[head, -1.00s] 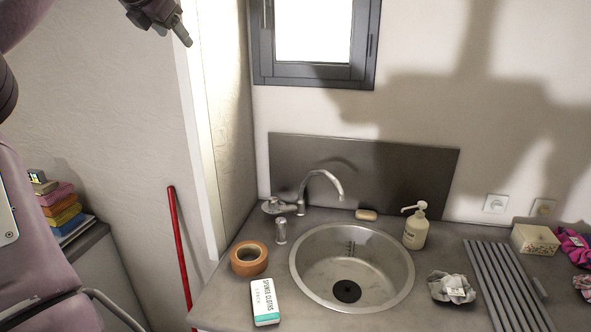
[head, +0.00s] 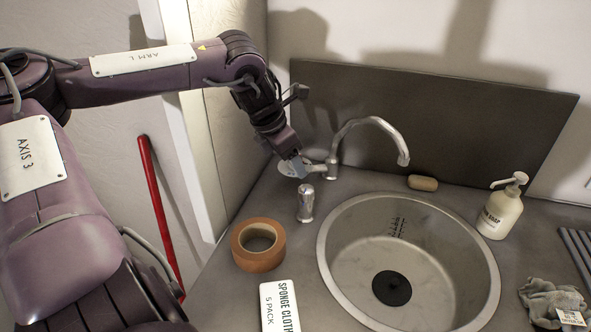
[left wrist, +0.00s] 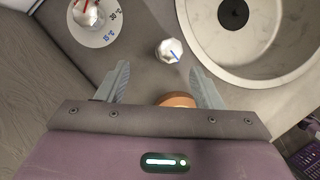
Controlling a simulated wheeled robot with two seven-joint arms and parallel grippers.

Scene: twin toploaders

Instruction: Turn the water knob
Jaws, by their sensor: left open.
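A chrome tap (head: 335,155) stands behind the sink. Beside its base is a pale round dial plate (left wrist: 108,38) marked in degrees, carrying a knob (left wrist: 88,14) with a red mark. In the head view my gripper partly covers this plate. A short metal cylinder (head: 305,203) stands nearer; the left wrist view shows its white top (left wrist: 169,50) with a blue mark. My left gripper (head: 300,167) is open and empty, pointing down at the tap area. In the left wrist view the cylinder lies ahead, between the finger lines, and the dial knob beyond the left finger. My right gripper is out of view.
A round steel sink (head: 408,262) is right of the cylinder. Orange tape (head: 258,245) and a sponge cloth pack (head: 280,306) lie in front. Soap (head: 422,183), a soap bottle (head: 500,208) and a crumpled cloth (head: 553,303) are to the right. A dark backsplash (head: 450,125) stands behind.

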